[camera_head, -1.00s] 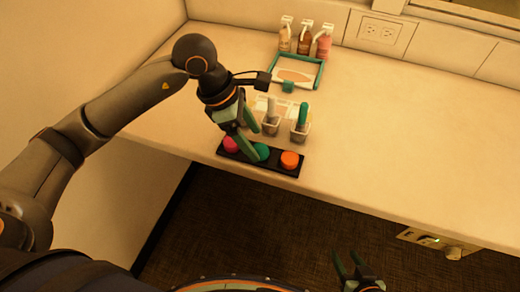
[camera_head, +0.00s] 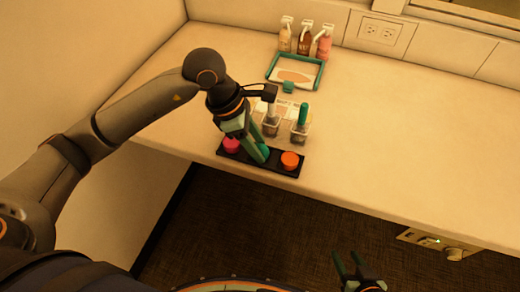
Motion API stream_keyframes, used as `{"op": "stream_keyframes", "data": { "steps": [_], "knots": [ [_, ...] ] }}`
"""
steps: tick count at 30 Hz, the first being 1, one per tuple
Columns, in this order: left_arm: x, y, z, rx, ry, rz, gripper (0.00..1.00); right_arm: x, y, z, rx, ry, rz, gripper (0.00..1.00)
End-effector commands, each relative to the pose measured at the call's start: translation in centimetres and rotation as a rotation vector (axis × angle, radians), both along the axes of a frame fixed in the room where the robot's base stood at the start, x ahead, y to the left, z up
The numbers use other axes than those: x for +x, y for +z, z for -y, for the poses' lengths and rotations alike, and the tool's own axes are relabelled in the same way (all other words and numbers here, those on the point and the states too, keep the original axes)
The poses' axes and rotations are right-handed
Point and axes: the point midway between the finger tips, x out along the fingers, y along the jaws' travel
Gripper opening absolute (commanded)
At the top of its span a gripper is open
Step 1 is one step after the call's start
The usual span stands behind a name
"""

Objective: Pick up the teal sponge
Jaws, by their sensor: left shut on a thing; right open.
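The teal sponge (camera_head: 265,151) sits in the middle of a black tray (camera_head: 275,164) near the table's front edge, partly hidden by my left gripper. My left gripper (camera_head: 262,155) reaches down from the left arm, its green fingers closed around the sponge. My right gripper (camera_head: 352,272) is open and empty at the bottom, below the table's front edge.
Two small containers with upright handled tools, one grey (camera_head: 271,123) and one green-handled (camera_head: 301,127), stand just behind the tray. A teal-framed stand (camera_head: 295,72) and several pump bottles (camera_head: 306,40) are farther back. The table's right side (camera_head: 410,140) is clear.

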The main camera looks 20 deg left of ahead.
Motion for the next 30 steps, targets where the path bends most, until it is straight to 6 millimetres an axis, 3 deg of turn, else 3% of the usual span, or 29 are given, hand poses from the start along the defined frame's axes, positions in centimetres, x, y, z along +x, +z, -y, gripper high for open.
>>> {"op": "stream_keyframes", "data": {
  "steps": [5, 17, 22, 30],
  "knots": [
    [0.0, 0.0, 0.0, 0.0, 0.0, 0.001, 0.0, 0.0, 0.0, 0.0, 0.0, 0.0, 0.001, 0.51],
    [0.1, 0.9, 0.0, 0.0, 0.0, 0.005, 0.0, 0.0, 0.1, 0.0, 0.001, -0.001, 0.001, 0.51],
    [0.1, 3.5, 0.0, 0.0, -0.001, 0.008, 0.0, 0.0, 0.3, -0.1, 0.002, -0.001, 0.0, 0.51],
    [-5.1, 9.6, -1.6, 0.002, -0.002, 0.008, 0.0, -0.1, 0.9, -0.2, 0.005, -0.001, -0.004, 0.51]
  ]
}}
